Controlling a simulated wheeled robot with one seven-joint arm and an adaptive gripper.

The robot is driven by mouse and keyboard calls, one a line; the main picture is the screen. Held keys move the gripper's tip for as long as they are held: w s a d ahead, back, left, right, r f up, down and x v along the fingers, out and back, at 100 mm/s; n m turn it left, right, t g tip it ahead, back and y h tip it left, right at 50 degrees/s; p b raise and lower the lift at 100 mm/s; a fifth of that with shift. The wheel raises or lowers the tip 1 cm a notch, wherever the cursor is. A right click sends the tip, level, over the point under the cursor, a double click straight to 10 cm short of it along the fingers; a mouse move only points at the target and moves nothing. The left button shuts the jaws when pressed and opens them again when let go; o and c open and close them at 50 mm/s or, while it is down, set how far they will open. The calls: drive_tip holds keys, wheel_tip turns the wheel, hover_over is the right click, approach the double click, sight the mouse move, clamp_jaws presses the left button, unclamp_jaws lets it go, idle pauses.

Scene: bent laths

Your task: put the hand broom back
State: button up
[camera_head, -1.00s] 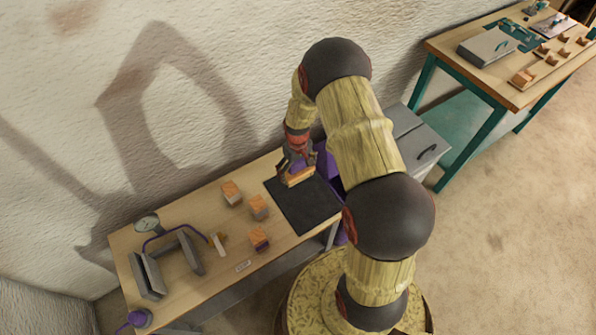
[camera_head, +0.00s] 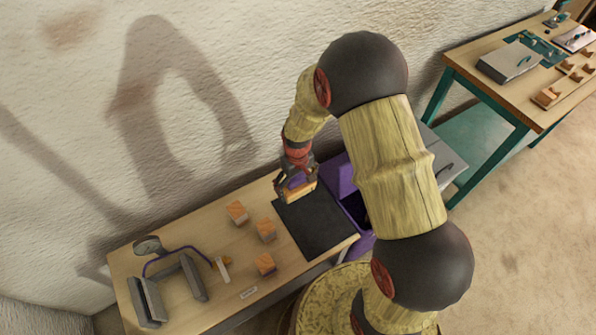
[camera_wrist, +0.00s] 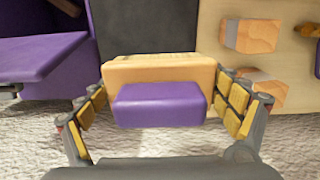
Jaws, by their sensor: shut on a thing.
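In the head view the block (camera_head: 300,192) is above the far left part of the black mat (camera_head: 318,226), near the wall. I cannot tell its gap to the mat. A small thing with a white strip and an orange-tan handle (camera_head: 222,268) lies on the left part of the workbench (camera_head: 190,312); it may be the hand broom, but it is too small to tell.
Several wooden blocks (camera_head: 266,230) stand left of the mat. Grey angled pieces (camera_head: 150,300), a purple curved tool (camera_head: 165,257) and a small label (camera_head: 248,293) are at the left. An open purple bin (camera_head: 341,176) is beyond the mat. A second table (camera_head: 490,85) stands at the right.

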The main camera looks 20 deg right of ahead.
drive_tip(key=w+f+b, duration=0.1)
drive_tip(key=w+f, duration=0.2)
drive_tip(key=w, duration=0.1)
drive_tip(key=w+f+b, duration=0.2)
drive_tip(key=w+f, duration=0.1)
drive_tip(key=w, duration=0.2)
drive_tip(key=w+f+b, duration=0.1)
drive_tip(key=w+f, duration=0.2)
drive_tip(key=w, duration=0.1)
drive_tip(key=shift+w+d+f+b, duration=0.15)
drive_tip(key=shift+f+b, duration=0.1)
drive_tip(key=shift+b, duration=0.15)
drive_tip(key=shift+w+f, duration=0.15)
drive_tip(key=shift+f, duration=0.1)
drive_tip(key=shift+f+b, duration=0.55)
drive_tip(key=shift+f, duration=0.95)
drive_tip(key=shift+f, duration=0.1)
drive_tip(key=o, duration=1)
